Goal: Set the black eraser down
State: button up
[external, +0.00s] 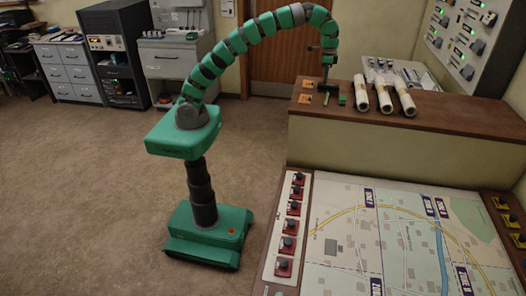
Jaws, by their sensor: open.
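My gripper (327,87) is open and points straight down, low over the left part of the raised brown counter (440,107). Dark shapes show at its fingertips. I cannot tell the black eraser apart from my dark fingers there, nor whether it touches the counter top. The view is too small to show any gap between the fingers and the eraser.
A small green block (342,100) and two orange patches (305,99) lie close to my gripper. Several white paper rolls (383,95) lie to its right. A map table (400,235) stands in front, and a switch panel (465,45) rises behind.

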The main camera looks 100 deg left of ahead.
notch_tip(320, 180, up, 5)
jog(key=shift+f, duration=0.2)
jog(key=shift+r+p, duration=1.25)
jog(key=shift+p, duration=0.05)
jog(key=s+d+r+t, duration=0.3)
jog(key=d+r+t, duration=0.1)
jog(key=r, duration=0.6)
jog(key=s+d+r+t, duration=0.3)
jog(key=d+r, duration=0.3)
jog(key=r, duration=0.4)
jog(key=s+d+r+t, duration=0.4)
jog(key=d+r+t, duration=0.1)
jog(key=r, duration=0.5)
jog(key=shift+d+y, duration=0.25)
jog(key=shift+y, duration=0.05)
jog(key=shift+o, duration=0.5)
jog(key=s+d+r+t, duration=0.3)
jog(key=s+r, duration=0.3)
jog(key=s, duration=0.1)
jog(key=shift+s, duration=0.15)
